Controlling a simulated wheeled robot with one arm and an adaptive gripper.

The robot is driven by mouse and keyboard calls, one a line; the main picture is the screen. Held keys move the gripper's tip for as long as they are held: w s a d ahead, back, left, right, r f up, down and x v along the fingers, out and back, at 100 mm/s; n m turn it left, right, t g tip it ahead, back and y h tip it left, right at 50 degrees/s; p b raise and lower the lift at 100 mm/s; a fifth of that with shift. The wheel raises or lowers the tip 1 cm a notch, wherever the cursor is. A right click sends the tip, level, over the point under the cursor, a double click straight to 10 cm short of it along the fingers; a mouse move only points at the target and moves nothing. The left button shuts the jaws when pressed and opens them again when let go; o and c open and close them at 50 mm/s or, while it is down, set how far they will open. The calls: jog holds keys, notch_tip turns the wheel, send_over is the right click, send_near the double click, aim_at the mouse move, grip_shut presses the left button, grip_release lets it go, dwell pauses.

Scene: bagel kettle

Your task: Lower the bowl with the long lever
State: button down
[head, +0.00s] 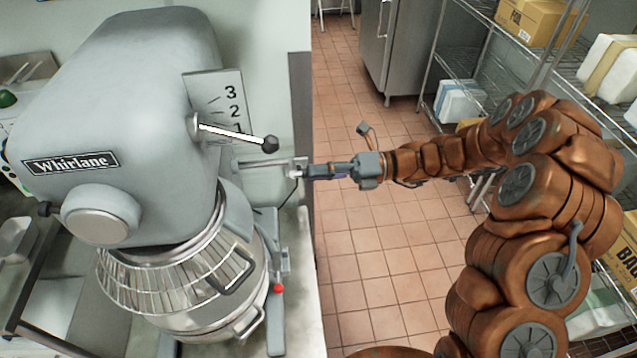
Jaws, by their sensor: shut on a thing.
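The grey mixer (150,110) marked Whirlane stands at the left. Its metal bowl (215,318) is under the wire guard (165,280), low on the machine. The long lever (258,163) sticks out to the right from the mixer's side, roughly level in the picture. My gripper (303,171) is at the lever's outer end and is shut on it. The fingers partly hide that end. My arm reaches in from the right.
A shorter lever with a black knob (270,144) sits just above, by the number plate (228,105). A red knob (278,288) is beside the bowl. Wire shelves with boxes (541,20) stand at the right. The tiled floor (375,240) between is clear.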

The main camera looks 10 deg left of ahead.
jog(key=shift+w+a+r, duration=0.1)
jog(key=shift+w+r, duration=0.4)
jog(key=shift+r, duration=0.25)
jog(key=c, duration=1)
grip_release()
jog(key=shift+f, duration=0.2)
jog(key=shift+w+d, duration=0.1)
jog(key=shift+d, duration=0.3)
jog(key=v, duration=1.1)
jog(key=shift+d, duration=0.2)
